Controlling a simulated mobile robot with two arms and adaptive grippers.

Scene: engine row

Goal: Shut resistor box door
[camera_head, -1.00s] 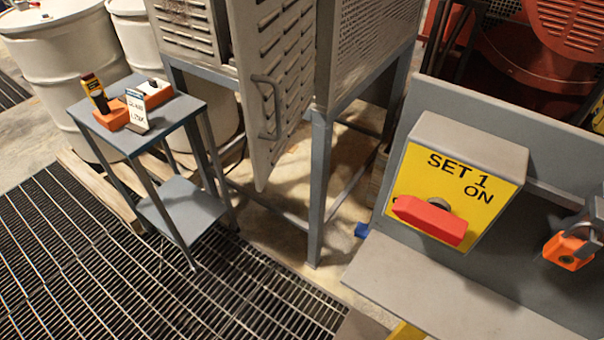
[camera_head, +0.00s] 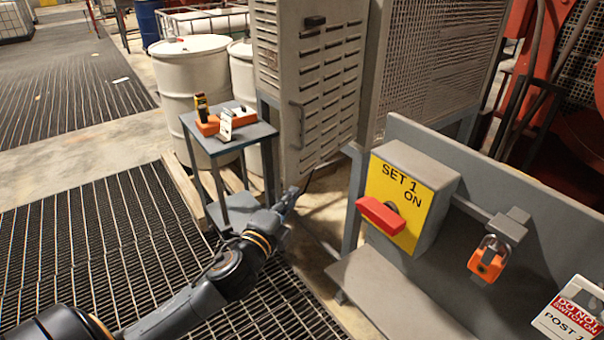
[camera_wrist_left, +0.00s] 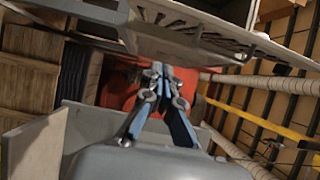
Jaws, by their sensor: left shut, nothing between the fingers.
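The resistor box door (camera_head: 322,95) is a grey louvred panel with a bar handle (camera_head: 297,122) near its left edge. It stands out from the resistor box (camera_head: 440,60), its lower left corner hanging well in front of the stand's frame. How far it is open is hard to tell. My left gripper (camera_head: 297,190) is low, just below the door's bottom edge; contact cannot be made out. In the left wrist view its fingers (camera_wrist_left: 160,80) are together and empty, with a grey slotted panel (camera_wrist_left: 195,38) close above. My right gripper is out of view.
A switch box (camera_head: 410,195) with a red handle and an orange padlock (camera_head: 488,260) are at right. Grating floor lies open at left.

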